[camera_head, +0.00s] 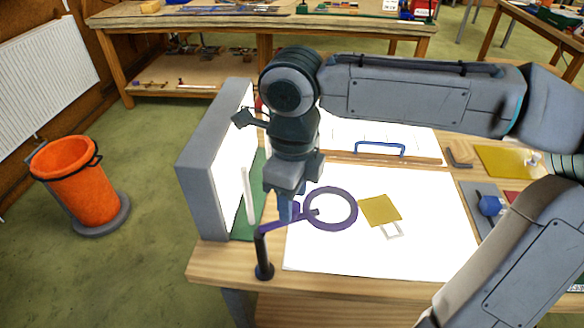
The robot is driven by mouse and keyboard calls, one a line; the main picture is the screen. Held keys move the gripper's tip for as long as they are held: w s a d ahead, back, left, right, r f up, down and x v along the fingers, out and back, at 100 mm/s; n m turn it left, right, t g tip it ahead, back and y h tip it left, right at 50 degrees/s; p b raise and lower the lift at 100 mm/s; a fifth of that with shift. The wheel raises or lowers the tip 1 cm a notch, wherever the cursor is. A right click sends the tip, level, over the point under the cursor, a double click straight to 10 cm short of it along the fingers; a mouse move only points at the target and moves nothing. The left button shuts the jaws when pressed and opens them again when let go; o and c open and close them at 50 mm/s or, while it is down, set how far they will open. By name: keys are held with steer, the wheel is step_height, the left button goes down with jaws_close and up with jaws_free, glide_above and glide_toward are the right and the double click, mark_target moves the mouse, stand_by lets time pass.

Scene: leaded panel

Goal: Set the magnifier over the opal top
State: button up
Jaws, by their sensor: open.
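The magnifier is a purple ring (331,209) on a purple arm, carried by a dark post (263,258) at the front left of the wooden bench. The white opal top (330,252) lies on the bench, and the ring appears over its left part. Their height apart cannot be told. My gripper (289,212) points down beside the ring's left side, at the magnifier's arm. It is open. Its fingertips are partly lost against the purple parts, so I cannot tell whether they touch the arm.
A grey upright panel (210,160) stands at the left. A blue handle (380,148) is behind. The opal top's front is clear. An orange bin (75,185) stands on the floor.

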step_height(320, 180, up, 13)
steer(key=shift+p, duration=0.3)
steer(key=shift+s, duration=0.1)
stand_by(0.4)
